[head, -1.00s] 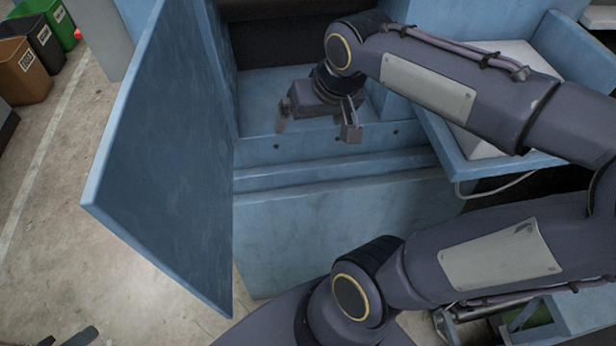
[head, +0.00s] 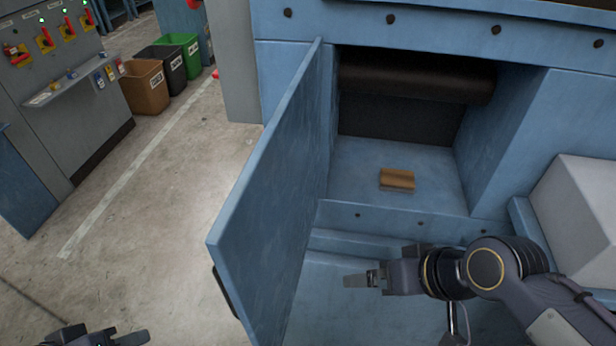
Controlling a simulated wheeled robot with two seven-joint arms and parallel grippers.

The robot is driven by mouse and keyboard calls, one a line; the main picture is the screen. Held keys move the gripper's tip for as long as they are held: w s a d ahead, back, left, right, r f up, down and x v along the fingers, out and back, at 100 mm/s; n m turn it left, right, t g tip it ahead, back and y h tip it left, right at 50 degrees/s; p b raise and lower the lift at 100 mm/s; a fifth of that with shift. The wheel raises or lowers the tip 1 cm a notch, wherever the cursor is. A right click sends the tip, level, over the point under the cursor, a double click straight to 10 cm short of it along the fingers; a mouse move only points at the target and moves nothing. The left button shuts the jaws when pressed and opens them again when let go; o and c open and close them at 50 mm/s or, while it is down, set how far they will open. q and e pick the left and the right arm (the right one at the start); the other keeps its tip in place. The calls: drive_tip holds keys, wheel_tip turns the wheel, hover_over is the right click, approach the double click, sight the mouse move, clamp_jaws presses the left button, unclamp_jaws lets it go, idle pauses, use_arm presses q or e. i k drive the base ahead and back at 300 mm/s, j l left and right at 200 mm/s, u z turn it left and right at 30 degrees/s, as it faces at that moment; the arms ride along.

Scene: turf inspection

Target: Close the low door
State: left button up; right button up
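The low door (head: 268,190) is a flat blue panel in the head view. It stands open, swung out from the left side of a blue cabinet's compartment (head: 375,158). A dark handle (head: 225,292) shows on its outer left face. My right gripper (head: 362,280) is in front of the compartment, below its sill and right of the door, pointing left toward the door's inner face and apart from it. It is seen side-on, so its opening is unclear. My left gripper (head: 128,338) shows only partly at the bottom left edge, away from the door.
A brown-topped block (head: 397,179) lies on the compartment floor, under a dark roller (head: 416,78). A pale box (head: 580,215) stands at the right. Brown (head: 144,86), black and green bins and a grey panel (head: 55,95) are at upper left. Floor left of the door is clear.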

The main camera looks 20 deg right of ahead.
sight(257, 244)
drive_tip(key=j+z, duration=0.3)
drive_tip(key=z, duration=0.15)
drive_tip(key=j+z, duration=0.3)
drive_tip(key=z, duration=0.15)
drive_tip(key=j+z, duration=0.3)
drive_tip(key=z, duration=0.15)
drive_tip(key=k, duration=0.05)
